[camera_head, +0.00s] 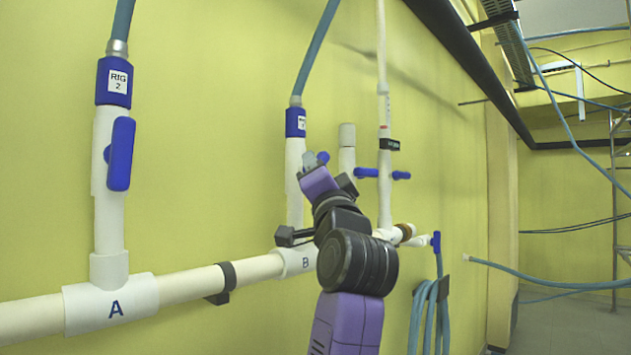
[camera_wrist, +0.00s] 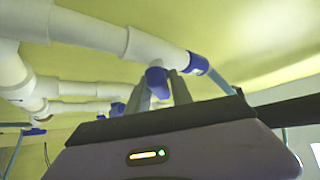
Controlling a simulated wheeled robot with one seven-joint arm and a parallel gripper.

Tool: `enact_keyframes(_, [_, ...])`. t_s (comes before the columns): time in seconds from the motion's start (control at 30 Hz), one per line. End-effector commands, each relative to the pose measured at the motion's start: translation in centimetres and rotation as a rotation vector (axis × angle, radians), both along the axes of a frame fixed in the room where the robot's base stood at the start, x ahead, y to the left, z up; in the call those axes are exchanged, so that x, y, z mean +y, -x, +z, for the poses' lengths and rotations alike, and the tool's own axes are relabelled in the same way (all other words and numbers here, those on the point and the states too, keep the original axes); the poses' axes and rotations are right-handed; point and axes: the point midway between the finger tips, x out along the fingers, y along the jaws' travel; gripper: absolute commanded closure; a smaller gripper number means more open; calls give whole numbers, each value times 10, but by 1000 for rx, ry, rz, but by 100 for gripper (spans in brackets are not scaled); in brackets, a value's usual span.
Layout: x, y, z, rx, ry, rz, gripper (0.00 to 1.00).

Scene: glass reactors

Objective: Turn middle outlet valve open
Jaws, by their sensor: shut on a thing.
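The middle outlet pipe (camera_head: 294,175) rises from the tee marked B to a blue labelled collar (camera_head: 295,122). Its blue valve handle (camera_head: 323,157) shows only as a small bit behind my gripper (camera_head: 312,160). In the wrist view the blue handle (camera_wrist: 156,78) sits between the two grey fingers of my gripper (camera_wrist: 161,88), which are shut on it. The rest of the handle is hidden, and I cannot tell its exact angle to the pipe.
The left outlet pipe, above tee A (camera_head: 115,308), has a blue handle (camera_head: 121,154) lying along it. A farther white pipe (camera_head: 384,200) has a blue handle (camera_head: 366,172) across it. A coiled blue hose (camera_head: 425,315) hangs at right. The yellow wall is close behind.

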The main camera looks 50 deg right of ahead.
Motion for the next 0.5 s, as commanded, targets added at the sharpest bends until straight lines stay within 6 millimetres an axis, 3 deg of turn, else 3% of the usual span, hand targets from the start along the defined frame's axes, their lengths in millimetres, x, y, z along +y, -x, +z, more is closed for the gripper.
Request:
enact_keyframes(0.03, [-4,0,-7,5,43,-7,100])
enact_keyframes(0.5, [-4,0,-8,-10,457,-6,100])
